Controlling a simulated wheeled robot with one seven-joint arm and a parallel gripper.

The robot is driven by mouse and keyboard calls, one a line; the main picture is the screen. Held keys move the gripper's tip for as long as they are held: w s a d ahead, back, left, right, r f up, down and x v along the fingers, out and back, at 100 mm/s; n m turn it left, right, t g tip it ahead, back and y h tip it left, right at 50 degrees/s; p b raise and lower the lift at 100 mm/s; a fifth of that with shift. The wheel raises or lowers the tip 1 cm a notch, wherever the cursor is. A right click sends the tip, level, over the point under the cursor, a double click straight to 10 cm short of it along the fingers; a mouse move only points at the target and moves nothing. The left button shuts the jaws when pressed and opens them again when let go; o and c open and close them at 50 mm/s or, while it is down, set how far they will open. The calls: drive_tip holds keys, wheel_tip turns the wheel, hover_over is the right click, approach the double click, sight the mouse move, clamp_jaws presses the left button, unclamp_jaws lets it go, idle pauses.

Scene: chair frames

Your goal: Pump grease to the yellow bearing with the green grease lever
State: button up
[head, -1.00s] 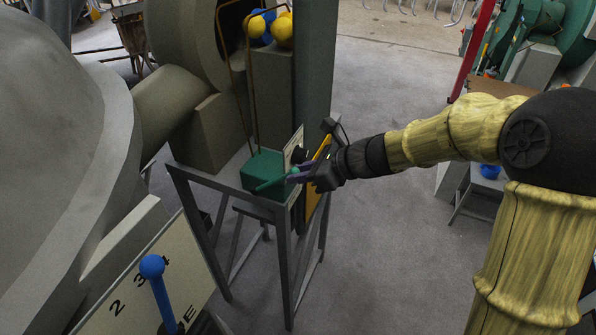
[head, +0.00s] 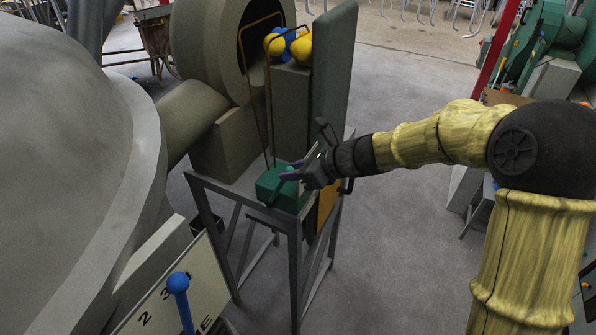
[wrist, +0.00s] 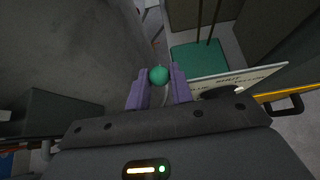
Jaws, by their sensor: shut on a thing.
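The green grease pump box (head: 276,187) sits on a grey metal stand, and it also shows in the wrist view (wrist: 199,58). Its lever ends in a green ball knob (wrist: 158,75), which lies between the two purple fingers of my gripper (wrist: 158,84). My gripper (head: 289,173) is shut on this knob in the head view, over the box. Two thin brown pipes rise from the box towards yellow balls (head: 299,49) and a blue ball at the grey machine. Which yellow part is the bearing I cannot tell for sure. The fingers partly hide the lever.
A lettered white plate (wrist: 240,80) stands beside the box, with a yellow panel (head: 326,203) and a dark handle near it. A blue-knobbed lever (head: 178,283) stands on a numbered panel at the lower left. Open floor lies right of the stand.

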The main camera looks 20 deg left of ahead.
drive_tip(key=shift+r, duration=0.1)
drive_tip(key=shift+a+r+p, duration=0.35)
drive_tip(key=shift+a+p, duration=0.05)
drive_tip(key=shift+a, duration=0.25)
drive_tip(key=shift+w+a+r+p, duration=0.1)
drive_tip(key=shift+a+p, duration=0.2)
drive_tip(key=shift+a, duration=0.35)
drive_tip(key=shift+w+a+r+p, duration=0.1)
drive_tip(key=shift+a+p, duration=0.2)
drive_tip(key=shift+a, duration=0.35)
drive_tip(key=o, duration=0.9)
drive_tip(key=b+v, duration=0.3)
drive_tip(key=v, duration=1.4)
drive_tip(key=shift+d+r, duration=0.1)
drive_tip(key=shift+d, duration=0.05)
